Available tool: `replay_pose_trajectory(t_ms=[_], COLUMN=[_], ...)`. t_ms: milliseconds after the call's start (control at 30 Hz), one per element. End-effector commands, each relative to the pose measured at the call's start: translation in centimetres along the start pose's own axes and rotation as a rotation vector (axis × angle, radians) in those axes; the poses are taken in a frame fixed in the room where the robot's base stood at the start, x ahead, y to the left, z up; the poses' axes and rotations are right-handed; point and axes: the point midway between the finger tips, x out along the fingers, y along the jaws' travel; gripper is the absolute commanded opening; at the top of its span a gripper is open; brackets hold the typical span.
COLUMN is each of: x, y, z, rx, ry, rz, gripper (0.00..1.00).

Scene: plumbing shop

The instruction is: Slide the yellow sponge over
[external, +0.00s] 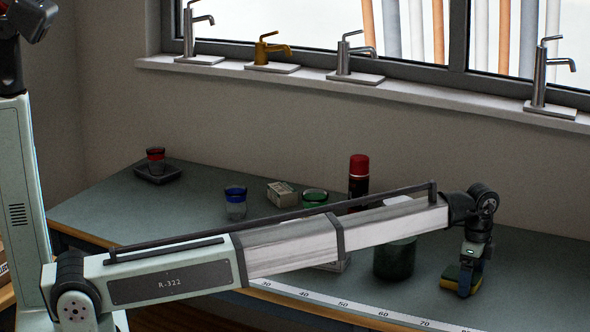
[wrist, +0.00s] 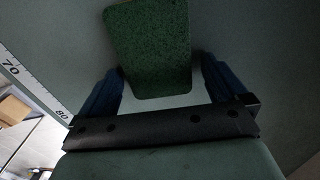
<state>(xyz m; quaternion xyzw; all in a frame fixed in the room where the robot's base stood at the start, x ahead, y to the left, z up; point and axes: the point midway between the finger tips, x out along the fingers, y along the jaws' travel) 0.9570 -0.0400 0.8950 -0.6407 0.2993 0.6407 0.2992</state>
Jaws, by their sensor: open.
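The yellow sponge (external: 452,281) lies on the bench top at the right in the external view, beyond the ruler strip. In the wrist view its green scouring face (wrist: 149,48) is up. My gripper (external: 467,283) is down at the sponge. In the wrist view the two blue fingers of my gripper (wrist: 154,88) are open, one on each side of the sponge's near end. I cannot tell whether either finger touches it. The fingers hide part of the sponge in the external view.
A dark green container (external: 394,262) stands left of the sponge. A spray can with a red cap (external: 359,168), a blue-rimmed glass (external: 235,203), a small box (external: 281,194) and a red-rimmed glass (external: 156,160) stand farther left. A ruler strip (external: 340,304) runs along the front edge. Right of the sponge is clear.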

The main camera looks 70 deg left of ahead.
Motion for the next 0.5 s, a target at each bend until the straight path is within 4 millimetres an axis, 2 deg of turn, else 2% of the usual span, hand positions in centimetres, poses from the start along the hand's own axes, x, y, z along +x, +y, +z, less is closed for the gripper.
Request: replay_pose_trajectory(t_ms=[67, 500], x=[-0.01, -0.03], y=[0.00, 0.00], z=[0.00, 0.00], rx=[0.000, 0.000], ry=[0.000, 0.000], rz=[0.000, 0.000], gripper=[0.99, 0.57])
